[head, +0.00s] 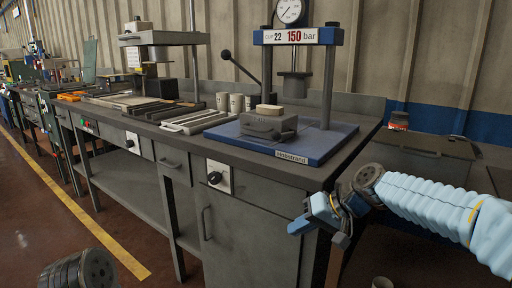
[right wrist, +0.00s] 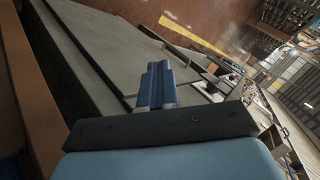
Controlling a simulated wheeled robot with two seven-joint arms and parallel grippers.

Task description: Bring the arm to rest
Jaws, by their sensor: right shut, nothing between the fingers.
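My right arm, in a light blue sleeve, comes in from the right in the head view. My right gripper (head: 302,227) is in front of the workbench's right front corner, apart from the bench. Its blue fingers are shut and empty, and they show closed together in the right wrist view (right wrist: 154,86). A dark round part of my left arm shows at the bottom left of the head view, but the left gripper is not visible.
A grey workbench (head: 240,150) carries a press with a blue base (head: 300,150) and a "150 bar" sign. A grey block (head: 268,126) sits under the press. White cups (head: 236,103) and several dark bars stand farther left. The floor at left is clear.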

